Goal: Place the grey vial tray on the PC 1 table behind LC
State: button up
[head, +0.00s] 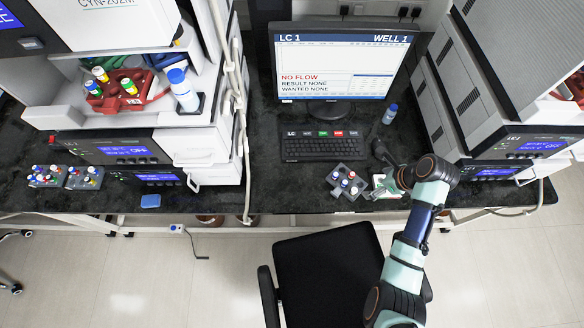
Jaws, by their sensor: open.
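A grey vial tray (347,182) with several coloured-cap vials lies on the black table (270,195) in front of the keyboard, slightly turned. My gripper (378,187) is low over the table just right of this tray; its fingers are small and partly hidden by my wrist. I cannot tell whether it touches the tray. No vial tray is visibly held. Two more grey vial trays, a left one (47,176) and a right one (84,177), stand side by side at the far left of the table, in front of the left instrument stack.
A monitor (330,70) reading LC 1 and NO FLOW stands behind the keyboard (322,147). A blue-capped bottle (390,114) is right of it. Instrument stacks, left (125,150) and right (510,145), flank the table.

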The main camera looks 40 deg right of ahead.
jog(key=w+a+r+n+t+h, duration=0.1)
jog(key=w+a+r+n+t, duration=0.1)
jog(key=w+a+r+n, duration=0.6)
jog(key=w+a+r+n+t+h, duration=0.1)
jog(key=w+a+r+n, duration=0.4)
jog(key=w+a+n, duration=0.8)
jog(key=s+a+r+n+t, duration=0.1)
jog(key=a+r+n, duration=0.3)
jog(key=a, duration=0.3)
jog(key=s+a+r+n+t+y, duration=0.1)
jog(key=a+r+n+t, duration=0.1)
jog(key=a+r+n, duration=0.2)
jog(key=s+a+r+n+t, duration=0.1)
jog(key=a+r+n, duration=0.3)
jog(key=a, duration=0.6)
jog(key=shift+s+r+n+t+y, duration=0.35)
jog(key=shift+n+t, duration=0.25)
jog(key=shift+n, duration=0.6)
jog(key=shift+f, duration=0.15)
